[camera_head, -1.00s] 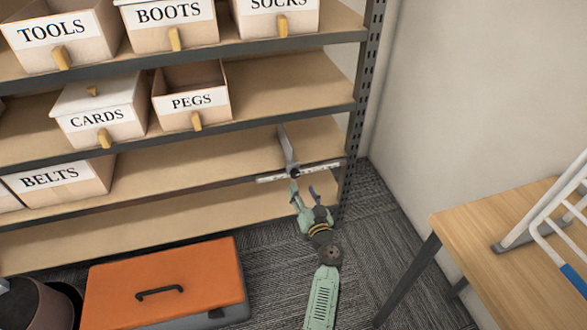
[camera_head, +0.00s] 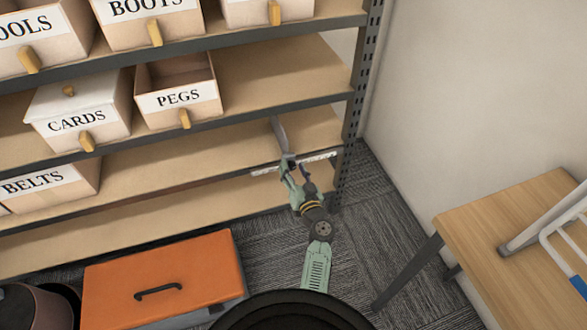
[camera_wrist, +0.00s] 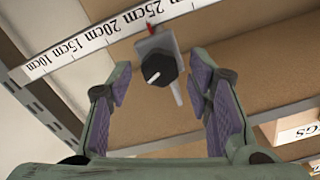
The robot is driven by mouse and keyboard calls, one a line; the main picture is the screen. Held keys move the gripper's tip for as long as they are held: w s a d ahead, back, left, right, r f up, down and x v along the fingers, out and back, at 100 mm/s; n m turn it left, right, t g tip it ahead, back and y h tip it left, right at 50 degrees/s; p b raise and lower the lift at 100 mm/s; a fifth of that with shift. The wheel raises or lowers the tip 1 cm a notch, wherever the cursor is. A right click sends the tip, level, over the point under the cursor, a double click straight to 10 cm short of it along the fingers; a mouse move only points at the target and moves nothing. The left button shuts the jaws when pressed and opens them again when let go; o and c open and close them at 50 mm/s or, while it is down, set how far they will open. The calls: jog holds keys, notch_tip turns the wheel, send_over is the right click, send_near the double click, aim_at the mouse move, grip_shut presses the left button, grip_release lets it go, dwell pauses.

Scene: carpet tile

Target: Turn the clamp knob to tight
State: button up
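The clamp knob (camera_wrist: 160,68) is black and faceted with a white pointer line, on a grey clamp body (camera_wrist: 152,44). The clamp sits on a white ruler rail (camera_wrist: 85,42) marked in centimetres, with a red pointer near 25cm. In the head view the clamp's upright grey plate (camera_head: 280,137) rises above the rail (camera_head: 319,157) at the shelf edge; my gripper (camera_head: 298,174) hides the knob there. In the wrist view my gripper (camera_wrist: 160,84) is open, its purple pads either side of the knob in the picture. No contact with the knob shows.
An orange toolbox (camera_head: 165,277) lies on the carpet at left. A wooden table (camera_head: 490,225) with a white rack (camera_head: 565,240) stands at right.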

grip_shut()
dwell(0.3)
jog(key=shift+m, duration=0.3)
jog(key=m+b, duration=0.2)
jog(key=shift+d+f+m, duration=0.1)
jog(key=shift+f+m, duration=0.05)
jog(key=shift+m, duration=0.15)
jog(key=m+b, duration=0.1)
jog(key=m, duration=0.3)
jog(key=shift+w+m+b, duration=0.1)
jog(key=shift+m+b, duration=0.2)
jog(key=m, duration=0.9)
jog(key=shift+m+p, duration=0.3)
jog(key=shift+m, duration=0.1)
jog(key=shift+f+m+p, duration=0.1)
jog(key=shift+m+p, duration=0.3)
jog(key=shift+m, duration=1.3)
